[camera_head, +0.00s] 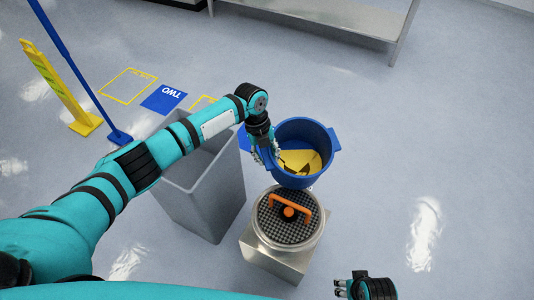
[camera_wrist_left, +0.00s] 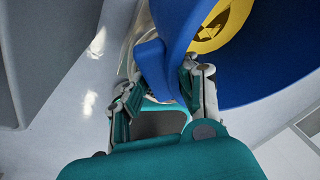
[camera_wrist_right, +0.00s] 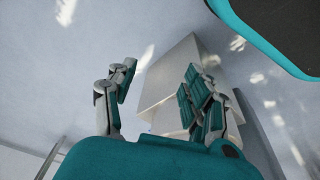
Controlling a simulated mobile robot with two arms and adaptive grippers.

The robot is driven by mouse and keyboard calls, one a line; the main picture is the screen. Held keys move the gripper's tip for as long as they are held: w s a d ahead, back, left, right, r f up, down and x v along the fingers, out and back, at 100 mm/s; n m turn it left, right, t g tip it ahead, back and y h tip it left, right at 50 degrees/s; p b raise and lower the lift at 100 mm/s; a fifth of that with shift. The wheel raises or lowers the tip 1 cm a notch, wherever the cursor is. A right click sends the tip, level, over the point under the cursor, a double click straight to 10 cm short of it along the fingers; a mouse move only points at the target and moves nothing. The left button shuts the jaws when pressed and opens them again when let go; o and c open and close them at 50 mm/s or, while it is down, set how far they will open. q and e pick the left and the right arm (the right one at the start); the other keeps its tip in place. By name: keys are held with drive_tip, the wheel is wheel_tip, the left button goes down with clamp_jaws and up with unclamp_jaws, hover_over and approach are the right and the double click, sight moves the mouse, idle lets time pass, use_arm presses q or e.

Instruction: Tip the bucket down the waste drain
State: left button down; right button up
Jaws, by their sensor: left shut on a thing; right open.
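The blue bucket (camera_head: 332,158), with yellow and black contents, stands out beyond a steel box in the head view. My left gripper (camera_head: 264,154) is shut on the tab at the bucket's left side; the tab (camera_wrist_left: 152,62) sits between the fingers in the left wrist view. The bucket looks roughly upright; its underside is hidden. The steel box (camera_head: 268,258) has a round black grate (camera_head: 270,226) with an orange handle (camera_head: 303,205); I cannot tell if this is the waste drain. My right gripper (camera_head: 345,288) is open and empty at the lower right.
A tall grey bin (camera_head: 200,208) stands left of the steel box, under my left arm. A yellow sign (camera_head: 62,90) and a blue pole (camera_head: 75,65) are at the left. A steel table (camera_head: 340,18) stands at the back. The floor at the right is clear.

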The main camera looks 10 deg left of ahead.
use_arm(q)
drive_tip(key=shift+s+r+t+p, duration=0.3)
drive_tip(key=shift+t+p, duration=0.1)
drive_tip(key=shift+p, duration=0.35)
drive_tip(key=shift+s+f+t+p, duration=0.25)
drive_tip(key=shift+s+t+p, duration=0.05)
drive_tip(key=shift+s+a+f+t+h+p, duration=0.1)
drive_tip(key=shift+s+t+h+p, duration=0.2)
drive_tip(key=shift+p, duration=0.15)
drive_tip(key=shift+s+f+t, duration=0.15)
drive_tip(key=shift+s+t, duration=0.05)
drive_tip(key=shift+t, duration=0.2)
use_arm(e)
drive_tip(key=s+f, duration=0.6)
drive_tip(key=f, duration=0.4)
drive_tip(key=shift+d+g, duration=0.3)
drive_tip(key=shift+d, duration=0.15)
drive_tip(key=shift+s, duration=0.15)
